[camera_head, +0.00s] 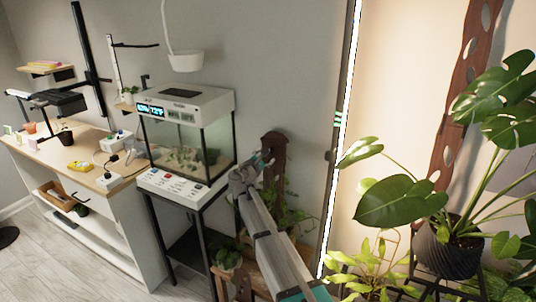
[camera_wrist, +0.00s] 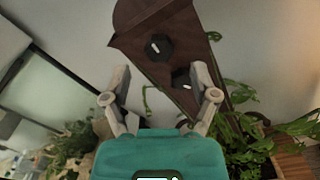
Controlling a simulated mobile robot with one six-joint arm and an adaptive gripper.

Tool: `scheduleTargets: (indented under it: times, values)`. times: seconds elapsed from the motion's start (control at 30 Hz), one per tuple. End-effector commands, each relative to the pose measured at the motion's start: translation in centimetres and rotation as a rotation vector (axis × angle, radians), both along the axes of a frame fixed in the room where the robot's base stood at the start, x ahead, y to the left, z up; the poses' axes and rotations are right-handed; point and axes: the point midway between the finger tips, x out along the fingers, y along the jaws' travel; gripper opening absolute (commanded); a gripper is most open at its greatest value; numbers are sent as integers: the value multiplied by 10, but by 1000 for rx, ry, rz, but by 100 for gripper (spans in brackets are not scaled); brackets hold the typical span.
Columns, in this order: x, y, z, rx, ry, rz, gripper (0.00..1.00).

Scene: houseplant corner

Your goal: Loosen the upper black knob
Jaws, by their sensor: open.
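Two black knobs with white marks sit on a dark brown wooden board (camera_wrist: 165,20) in the wrist view. The upper black knob (camera_wrist: 158,46) is nearer the board's rounded top, and the lower black knob (camera_wrist: 181,79) is below it to the right. My gripper (camera_wrist: 161,80) is open and empty, its fingers apart below and either side of the upper knob, not touching it in the picture. In the head view the board (camera_head: 274,147) stands against the wall behind my gripper (camera_head: 262,158); the knobs cannot be made out there.
A glass terrarium (camera_head: 190,145) on a black-legged stand is left of my gripper. Trailing green plants (camera_wrist: 245,135) hang near the lower board and a wooden planter (camera_wrist: 290,160). A bright vertical light strip (camera_head: 342,140) and a large potted plant (camera_head: 450,245) are to the right.

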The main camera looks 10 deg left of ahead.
Motion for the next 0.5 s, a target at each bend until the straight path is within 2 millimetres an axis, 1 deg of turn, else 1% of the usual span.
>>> scheduleTargets:
  times: [0.03,0.2,0.4,0.5]
  values:
    - [-11,3,0,0,0,2,76]
    - [-37,12,0,0,0,2,76]
    - [-63,22,0,0,0,1,76]
    - [-71,25,0,0,0,1,76]
